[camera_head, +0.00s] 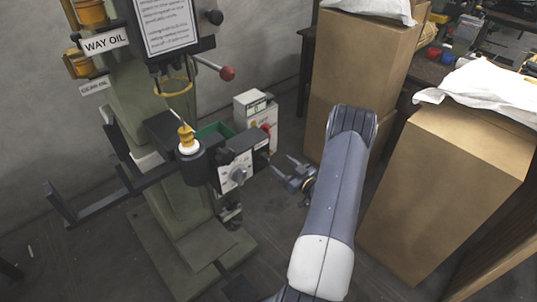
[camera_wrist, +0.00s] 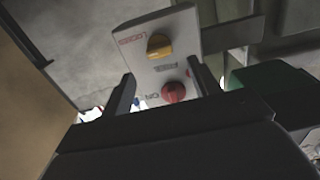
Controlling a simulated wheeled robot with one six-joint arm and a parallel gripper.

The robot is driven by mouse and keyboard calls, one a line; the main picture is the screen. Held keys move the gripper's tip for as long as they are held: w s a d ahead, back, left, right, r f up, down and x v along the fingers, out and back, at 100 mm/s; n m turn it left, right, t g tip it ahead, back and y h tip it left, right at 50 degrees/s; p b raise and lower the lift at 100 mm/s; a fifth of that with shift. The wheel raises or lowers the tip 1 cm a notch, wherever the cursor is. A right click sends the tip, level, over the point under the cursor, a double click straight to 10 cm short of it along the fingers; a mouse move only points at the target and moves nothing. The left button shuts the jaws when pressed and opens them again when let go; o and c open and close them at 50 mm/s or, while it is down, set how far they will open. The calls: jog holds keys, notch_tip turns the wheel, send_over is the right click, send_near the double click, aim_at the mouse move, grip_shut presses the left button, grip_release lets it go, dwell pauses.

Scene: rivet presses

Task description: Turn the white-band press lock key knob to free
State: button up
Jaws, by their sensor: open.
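In the wrist view a pale panel (camera_wrist: 183,22) carries a yellow knob (camera_wrist: 158,45) and a red knob (camera_wrist: 174,92). Lettering that looks like LOCKED is left of the yellow knob, and a label lies between the knobs. I cannot tell which mark the yellow knob points at. My gripper (camera_wrist: 160,74) is open, its dark fingers on either side of the panel's lower part in the picture, touching neither knob as far as I see. In the head view my gripper (camera_head: 289,171) is right of the green press (camera_head: 180,215) and its control box (camera_head: 238,172). A white band (camera_head: 189,148) shows on the press.
A white box (camera_head: 249,111) stands behind the control box. A red-tipped lever (camera_head: 226,73) sticks out above. Cardboard boxes (camera_head: 451,170) stand close on the right. A black frame (camera_head: 95,207) juts out left of the press. Some floor between press and boxes is clear.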

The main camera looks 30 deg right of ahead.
jog(key=w+a, duration=0.1)
jog(key=w, duration=0.5)
jog(key=shift+w, duration=0.4)
jog(key=c, duration=1)
